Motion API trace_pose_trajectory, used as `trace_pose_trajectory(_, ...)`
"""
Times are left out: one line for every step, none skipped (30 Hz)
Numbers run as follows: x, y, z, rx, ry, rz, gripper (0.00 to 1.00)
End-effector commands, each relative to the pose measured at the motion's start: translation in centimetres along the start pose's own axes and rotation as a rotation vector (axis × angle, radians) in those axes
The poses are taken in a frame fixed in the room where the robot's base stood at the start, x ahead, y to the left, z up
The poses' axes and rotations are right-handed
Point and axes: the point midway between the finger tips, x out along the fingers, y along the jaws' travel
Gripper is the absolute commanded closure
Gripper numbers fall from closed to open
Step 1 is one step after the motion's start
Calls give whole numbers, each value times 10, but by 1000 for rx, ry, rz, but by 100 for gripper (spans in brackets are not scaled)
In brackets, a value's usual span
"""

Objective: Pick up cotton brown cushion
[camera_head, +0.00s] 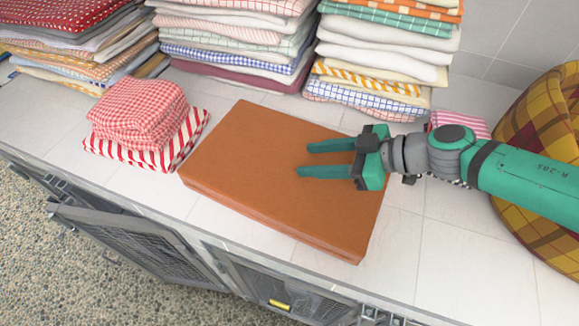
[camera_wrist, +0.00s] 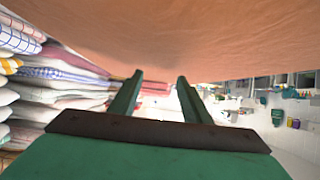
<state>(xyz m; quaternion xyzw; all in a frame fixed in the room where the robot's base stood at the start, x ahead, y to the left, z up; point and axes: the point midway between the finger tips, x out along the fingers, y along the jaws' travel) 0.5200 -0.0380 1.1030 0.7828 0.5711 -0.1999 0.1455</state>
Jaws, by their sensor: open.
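The brown cushion (camera_head: 270,175) is a flat, rectangular orange-brown slab lying on the white tiled counter in the head view. In the wrist view, a broad brown surface of the cushion (camera_wrist: 180,40) fills the top. My gripper (camera_head: 304,160) comes in from the right, over the right part of the cushion. Its two green fingers are apart and point left, with nothing between them. In the wrist view the fingers of my gripper (camera_wrist: 160,78) also show apart and empty. I cannot tell whether they touch the cushion.
Folded red checked and striped cloths (camera_head: 140,120) lie left of the cushion. Tall towel stacks (camera_head: 235,45) and (camera_head: 385,50) more towels stand behind it. A yellow plaid rounded item (camera_head: 548,135) is at the right. Kennel doors (camera_head: 140,245) are below the counter's front edge.

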Motion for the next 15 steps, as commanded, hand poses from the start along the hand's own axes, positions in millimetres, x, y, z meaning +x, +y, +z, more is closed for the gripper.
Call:
trace_pose_trajectory(3, 0, 0, 0, 0, -1, 56)
trace_pose_trajectory(5, 0, 0, 0, 0, -1, 56)
trace_pose_trajectory(9, 0, 1, 0, 0, -1, 56)
trace_pose_trajectory(12, -1, 1, 1, 1, -1, 56)
trace_pose_trajectory(17, -1, 2, 1, 1, -2, 56)
trace_pose_trajectory(23, -1, 2, 1, 1, -1, 56)
trace_pose_trajectory(27, -1, 2, 1, 1, -2, 56)
trace_pose_trajectory(31, -1, 3, 1, 1, -1, 56)
trace_pose_trajectory(36, 0, 3, 0, 1, 1, 56)
trace_pose_trajectory(40, 0, 3, 0, 0, 1, 56)
trace_pose_trajectory(42, 0, 3, 1, 0, 2, 56)
trace_pose_trajectory(45, 1, 3, 2, 0, 4, 56)
trace_pose_trajectory(47, 1, 3, 2, 0, 4, 56)
trace_pose_trajectory(49, 1, 3, 3, 0, 5, 56)
trace_pose_trajectory(50, 1, 4, 3, 0, 5, 56)
